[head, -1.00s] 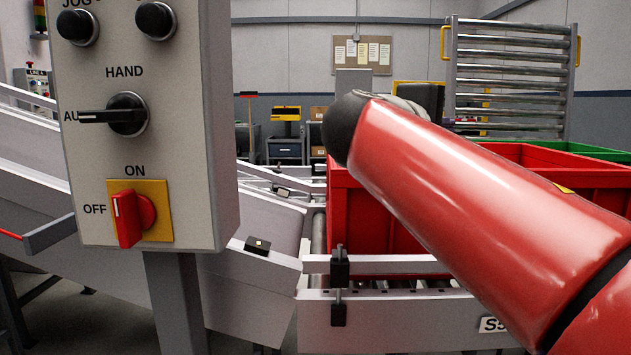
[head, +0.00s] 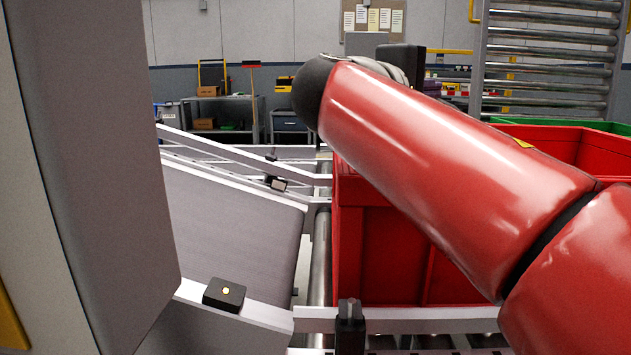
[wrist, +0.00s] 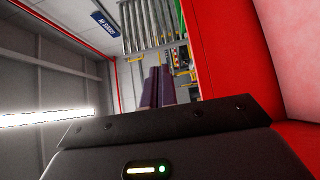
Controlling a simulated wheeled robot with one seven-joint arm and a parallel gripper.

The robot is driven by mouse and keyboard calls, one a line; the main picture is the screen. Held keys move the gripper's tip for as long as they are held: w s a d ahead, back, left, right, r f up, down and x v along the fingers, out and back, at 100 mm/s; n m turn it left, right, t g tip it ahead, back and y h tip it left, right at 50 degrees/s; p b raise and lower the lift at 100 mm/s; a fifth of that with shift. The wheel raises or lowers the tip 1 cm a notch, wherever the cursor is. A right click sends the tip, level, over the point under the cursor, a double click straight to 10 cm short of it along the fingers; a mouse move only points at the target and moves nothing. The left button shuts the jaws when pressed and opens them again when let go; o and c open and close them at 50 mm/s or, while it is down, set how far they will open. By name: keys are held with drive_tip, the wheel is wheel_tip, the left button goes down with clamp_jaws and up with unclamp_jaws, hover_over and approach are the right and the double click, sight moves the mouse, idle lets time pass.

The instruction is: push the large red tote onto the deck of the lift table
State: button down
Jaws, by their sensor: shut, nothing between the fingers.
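The large red tote (head: 375,250) stands on a roller conveyor in the head view, partly covered by my red arm, which reaches across in front of it. A red wall, which looks like the tote's, fills the right of the wrist view (wrist: 222,50). My gripper (wrist: 158,88) shows in the wrist view with its dark fingers together and nothing between them. The fingertips appear beside the red wall; whether they touch it I cannot tell. In the head view my arm hides most of the gripper. I cannot make out the lift table's deck.
A grey control box (head: 90,150) stands close at the left. A sloping belt conveyor (head: 235,225) with side rails meets the rollers (head: 320,260). A rail (head: 420,320) runs along the tote's near side. A green tote (head: 600,126) and an upright roller rack (head: 550,60) are behind.

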drive_tip(key=a+p, duration=0.3)
drive_tip(key=a, duration=1.5)
wheel_tip(320, 180, down, 15)
drive_tip(key=d, duration=0.1)
drive_tip(key=shift+s+d, duration=0.25)
